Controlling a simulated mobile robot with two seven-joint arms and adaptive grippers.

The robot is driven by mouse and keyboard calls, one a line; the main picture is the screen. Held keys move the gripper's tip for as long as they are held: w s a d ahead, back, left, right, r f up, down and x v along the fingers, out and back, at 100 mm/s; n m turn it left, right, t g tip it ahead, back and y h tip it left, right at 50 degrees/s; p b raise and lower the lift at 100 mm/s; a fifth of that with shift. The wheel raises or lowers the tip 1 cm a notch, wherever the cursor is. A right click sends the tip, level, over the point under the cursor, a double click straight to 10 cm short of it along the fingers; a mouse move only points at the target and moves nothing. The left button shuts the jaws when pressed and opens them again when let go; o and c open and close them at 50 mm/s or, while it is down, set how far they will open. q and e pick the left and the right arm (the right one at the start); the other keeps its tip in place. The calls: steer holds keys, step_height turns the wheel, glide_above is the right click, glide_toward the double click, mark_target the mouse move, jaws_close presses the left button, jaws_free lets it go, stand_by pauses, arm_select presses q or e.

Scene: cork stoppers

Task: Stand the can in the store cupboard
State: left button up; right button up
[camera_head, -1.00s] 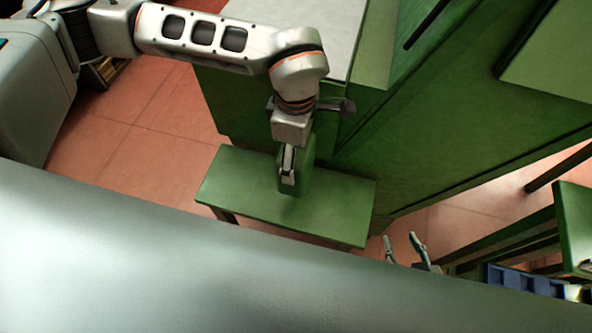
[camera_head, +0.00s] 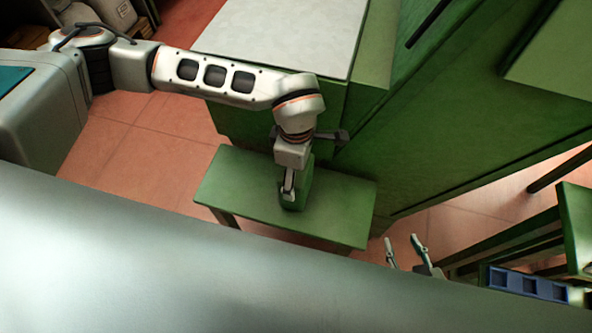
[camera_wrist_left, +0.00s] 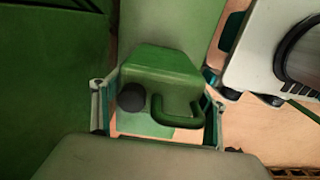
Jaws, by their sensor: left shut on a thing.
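The can is a green jerrycan (camera_head: 299,192) with a dark round cap and a loop handle. It also shows in the left wrist view (camera_wrist_left: 165,62). My left gripper (camera_head: 288,188) is shut on it from above, with a finger on each side in the left wrist view (camera_wrist_left: 157,110). The can is upright over the middle of a low green bench (camera_head: 345,205); I cannot tell whether its base touches. My right gripper (camera_head: 405,252) is empty at the lower right, its fingers apart. A large green cabinet (camera_head: 430,130) stands behind the bench; I cannot tell whether it is the store cupboard.
A green unit with a pale top (camera_head: 290,35) stands beside the cabinet, behind my left arm. A blue compartment tray (camera_head: 528,284) lies at the lower right near a green table (camera_head: 577,225). Tiled floor (camera_head: 150,160) is clear left of the bench.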

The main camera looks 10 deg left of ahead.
arm_select(q)
steer(key=o, duration=2)
steer(key=shift+f, duration=0.1)
